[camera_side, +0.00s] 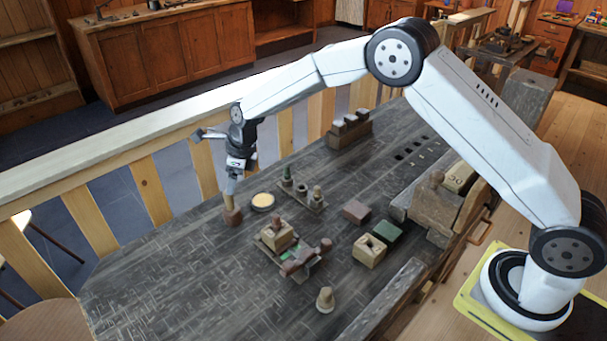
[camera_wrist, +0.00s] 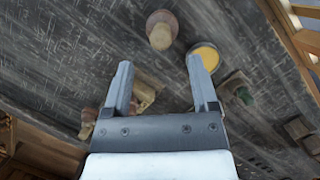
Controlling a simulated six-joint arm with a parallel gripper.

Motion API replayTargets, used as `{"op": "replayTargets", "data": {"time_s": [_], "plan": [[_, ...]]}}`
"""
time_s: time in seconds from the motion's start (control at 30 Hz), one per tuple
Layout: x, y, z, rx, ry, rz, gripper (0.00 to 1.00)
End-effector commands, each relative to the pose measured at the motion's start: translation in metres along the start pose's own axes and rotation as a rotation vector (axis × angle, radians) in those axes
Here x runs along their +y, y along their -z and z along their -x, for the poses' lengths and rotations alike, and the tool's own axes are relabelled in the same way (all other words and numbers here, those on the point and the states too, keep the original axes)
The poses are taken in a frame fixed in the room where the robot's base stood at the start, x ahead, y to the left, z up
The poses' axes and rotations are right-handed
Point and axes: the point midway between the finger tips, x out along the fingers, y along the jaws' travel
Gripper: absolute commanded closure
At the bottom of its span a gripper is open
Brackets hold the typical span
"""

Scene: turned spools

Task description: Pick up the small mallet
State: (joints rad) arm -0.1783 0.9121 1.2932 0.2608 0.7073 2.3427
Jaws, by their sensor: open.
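The small mallet (camera_side: 233,216) stands upright on the dark bench, its brown head down and its paler handle up. In the wrist view the mallet (camera_wrist: 160,36) shows from above, its pale handle end toward me and the reddish-brown head behind it. My gripper (camera_side: 236,170) is over the mallet, pointing down. In the wrist view my gripper (camera_wrist: 159,62) is open with nothing between its fingers. The handle end appears just beyond the fingertips, roughly midway between them. I cannot tell the exact gap in height.
A round tin with a yellow top (camera_side: 262,201) stands close right of the mallet; it also shows near the right finger (camera_wrist: 207,56). A rack of small turned pieces (camera_side: 302,193) and several wooden blocks (camera_side: 276,237) stand farther right. The bench's front left is clear.

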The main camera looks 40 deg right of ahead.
Motion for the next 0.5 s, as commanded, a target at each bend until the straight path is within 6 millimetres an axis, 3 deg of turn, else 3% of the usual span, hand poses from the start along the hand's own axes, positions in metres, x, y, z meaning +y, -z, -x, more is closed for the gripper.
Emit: {"op": "replayTargets", "data": {"time_s": [0.27, 0.5], "plan": [[-0.001, -0.001, -0.004, -0.003, 0.000, -0.016, 0.24], [-0.001, -0.001, -0.021, -0.003, 0.001, -0.014, 0.24]]}}
